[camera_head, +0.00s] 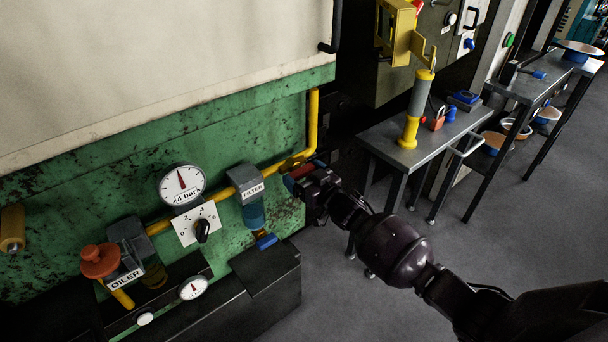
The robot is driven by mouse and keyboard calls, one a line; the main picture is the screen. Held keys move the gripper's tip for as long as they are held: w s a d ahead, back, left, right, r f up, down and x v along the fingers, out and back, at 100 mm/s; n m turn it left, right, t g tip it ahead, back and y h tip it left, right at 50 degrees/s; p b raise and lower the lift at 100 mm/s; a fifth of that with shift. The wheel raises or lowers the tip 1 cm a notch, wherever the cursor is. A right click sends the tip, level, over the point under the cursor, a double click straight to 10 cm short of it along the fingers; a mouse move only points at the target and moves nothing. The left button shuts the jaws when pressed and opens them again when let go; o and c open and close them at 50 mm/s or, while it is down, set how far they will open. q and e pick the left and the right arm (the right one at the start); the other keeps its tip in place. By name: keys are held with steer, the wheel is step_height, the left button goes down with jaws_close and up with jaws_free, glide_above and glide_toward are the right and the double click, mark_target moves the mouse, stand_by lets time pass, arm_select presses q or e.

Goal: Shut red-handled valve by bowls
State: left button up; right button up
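A red handle (301,171) shows at the right end of the yellow pipe (313,120), just right of the filter. I take it for the valve's handle; the valve body is mostly hidden behind my gripper. My dark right gripper (306,186) is at the red handle, overlapping its lower side. Its fingers are dark and small, so I cannot tell whether they close on the handle. The filter (252,187) with its blue bowl (254,215) hangs left of the gripper. The oiler (127,246) with its amber bowl (153,275) is further left. My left gripper is not in view.
A dial gauge (182,184), a knob plate (196,224) and a red-orange knob (100,260) sit along the pipe. A black ledge (270,275) juts out below. A grey table (420,145) with tools stands right of my arm. Open floor (350,300) lies below.

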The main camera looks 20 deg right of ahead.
steer(key=shift+c, duration=0.2)
steer(key=n, duration=0.4)
steer(key=shift+n+p, duration=0.3)
steer(key=shift+n, duration=0.1)
steer(key=n, duration=0.3)
steer(key=shift+n, duration=0.3)
steer(key=n, duration=0.2)
steer(key=shift+n, duration=0.4)
steer(key=n, duration=0.4)
steer(key=shift+f+b, duration=0.1)
steer(key=shift+b, duration=0.25)
steer(key=shift+n, duration=1.3)
